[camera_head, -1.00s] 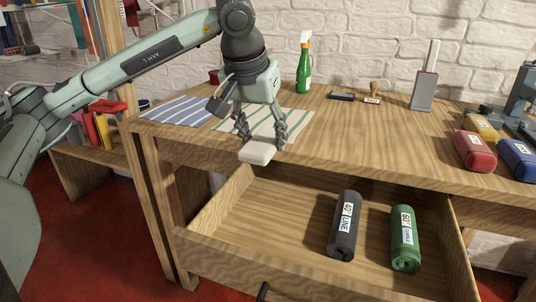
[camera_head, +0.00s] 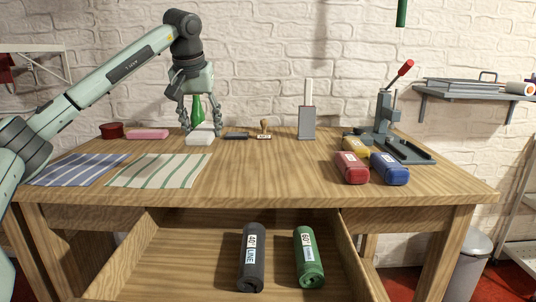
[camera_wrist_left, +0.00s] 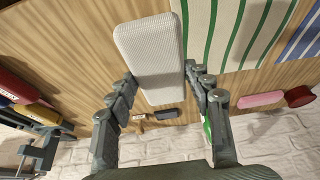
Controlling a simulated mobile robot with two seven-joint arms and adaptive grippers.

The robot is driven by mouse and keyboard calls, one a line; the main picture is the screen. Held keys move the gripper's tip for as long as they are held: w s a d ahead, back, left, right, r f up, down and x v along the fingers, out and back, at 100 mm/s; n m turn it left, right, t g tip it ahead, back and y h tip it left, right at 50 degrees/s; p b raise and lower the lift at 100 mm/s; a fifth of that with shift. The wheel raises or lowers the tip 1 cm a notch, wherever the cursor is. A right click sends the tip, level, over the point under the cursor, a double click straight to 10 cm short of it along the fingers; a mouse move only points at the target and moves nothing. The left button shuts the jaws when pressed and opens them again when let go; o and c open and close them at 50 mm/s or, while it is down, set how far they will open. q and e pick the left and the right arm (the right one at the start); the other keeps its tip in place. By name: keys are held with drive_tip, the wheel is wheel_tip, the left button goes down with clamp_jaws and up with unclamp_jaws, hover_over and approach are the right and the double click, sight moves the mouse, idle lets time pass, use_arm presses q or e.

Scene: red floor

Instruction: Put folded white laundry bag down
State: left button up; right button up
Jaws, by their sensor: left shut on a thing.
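The folded white laundry bag (camera_head: 200,139) is a small pale rounded block at the back left of the workbench. My left gripper (camera_head: 200,130) points down and is shut on it, with a finger on either side. The left wrist view shows the bag (camera_wrist_left: 149,45) with a woven white surface, reaching out beyond the fingertips (camera_wrist_left: 160,78). I cannot tell whether the bag touches the tabletop or hangs just above it. The green spray bottle (camera_head: 197,108) is partly hidden behind the gripper. My right gripper is not in view.
A green-striped cloth (camera_head: 160,170) and a blue-striped cloth (camera_head: 78,169) lie at left. A pink block (camera_head: 148,134) and a dark pad (camera_head: 236,136) flank the bag. Bare wood (camera_head: 265,175) fills the middle. The open drawer (camera_head: 185,270) holds black and green rolls.

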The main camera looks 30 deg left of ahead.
use_arm(q)
drive_tip(key=w+d+f, duration=0.2)
drive_tip(key=w+f, duration=0.1)
drive_tip(key=w, duration=0.2)
hover_over(245, 168)
drive_tip(key=s, duration=0.2)
drive_tip(key=f, duration=0.3)
drive_tip(key=shift+w+d+f+p, duration=0.2)
drive_tip(key=shift+d+f+p, duration=0.1)
drive_tip(key=shift+d+p, duration=0.1)
drive_tip(key=shift+w+f, duration=0.1)
drive_tip(key=shift+f, duration=0.45)
wheel_tip(245, 168, down, 3)
drive_tip(key=shift+f, duration=0.1)
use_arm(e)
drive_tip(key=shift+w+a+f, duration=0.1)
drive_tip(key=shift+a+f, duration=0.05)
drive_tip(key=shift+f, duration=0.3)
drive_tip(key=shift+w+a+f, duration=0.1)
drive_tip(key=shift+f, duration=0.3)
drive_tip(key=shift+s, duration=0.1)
use_arm(q)
drive_tip(key=o, duration=0.8)
drive_tip(key=shift+f, duration=0.1)
drive_tip(key=o, duration=0.3)
drive_tip(key=shift+o, duration=0.5)
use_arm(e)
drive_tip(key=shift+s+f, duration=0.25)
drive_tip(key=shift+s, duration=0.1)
